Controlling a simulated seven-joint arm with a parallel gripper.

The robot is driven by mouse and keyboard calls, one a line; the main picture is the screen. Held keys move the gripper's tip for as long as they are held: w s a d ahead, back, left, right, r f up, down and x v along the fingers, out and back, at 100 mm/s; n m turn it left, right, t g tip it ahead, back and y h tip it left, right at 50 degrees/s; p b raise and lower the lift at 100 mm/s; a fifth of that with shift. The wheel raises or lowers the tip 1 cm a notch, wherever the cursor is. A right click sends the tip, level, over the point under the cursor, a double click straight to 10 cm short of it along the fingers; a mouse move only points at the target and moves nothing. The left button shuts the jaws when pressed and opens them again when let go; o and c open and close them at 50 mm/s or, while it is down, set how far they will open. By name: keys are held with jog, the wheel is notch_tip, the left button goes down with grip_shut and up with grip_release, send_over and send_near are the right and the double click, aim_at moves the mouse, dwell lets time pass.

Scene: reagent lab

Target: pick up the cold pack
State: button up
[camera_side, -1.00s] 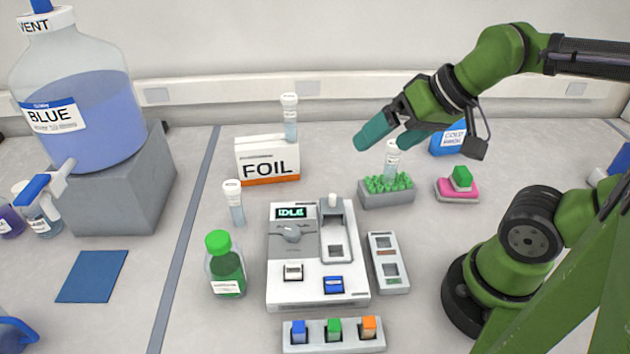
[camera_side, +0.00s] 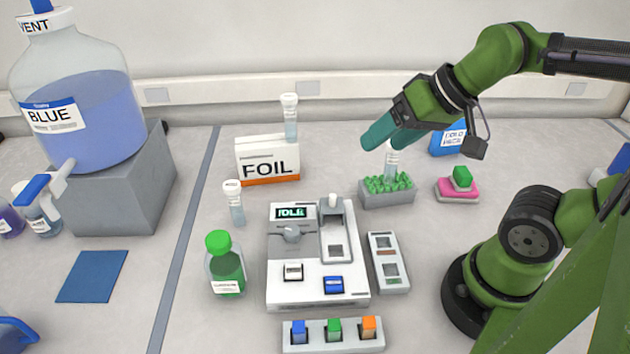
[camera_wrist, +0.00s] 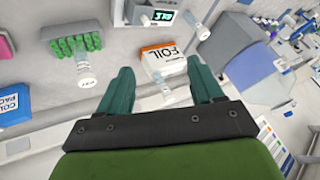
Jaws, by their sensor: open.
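The cold pack (camera_side: 448,139) is a blue box with a white label, standing at the back right of the bench. It is partly hidden behind my gripper and its cable in the side view. In the wrist view the cold pack (camera_wrist: 12,104) shows at the left edge, cut off by the frame. My gripper (camera_side: 382,140) is open and empty, raised above the bench to the left of the cold pack. In the wrist view its teal fingers (camera_wrist: 160,68) are spread apart with nothing held between them, and the cold pack lies outside them.
A capped tube stands in the green-topped rack (camera_side: 388,198) below my gripper. A pink pad with a green block (camera_side: 462,180) lies in front of the cold pack. The foil box (camera_side: 267,160) and the device (camera_side: 316,270) are further left. Bare bench lies between foil box and rack.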

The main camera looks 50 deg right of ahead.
jog(key=w+d+f+m+g+h, duration=0.1)
jog(key=w+d+m, duration=0.25)
jog(key=d, duration=0.35)
jog(key=n+g+h, duration=0.1)
jog(key=n+g, duration=0.5)
jog(key=n, duration=1.2)
send_over(450, 136)
jog(key=d, duration=0.2)
jog(key=f, duration=1.7)
jog(key=shift+w+f, duration=0.3)
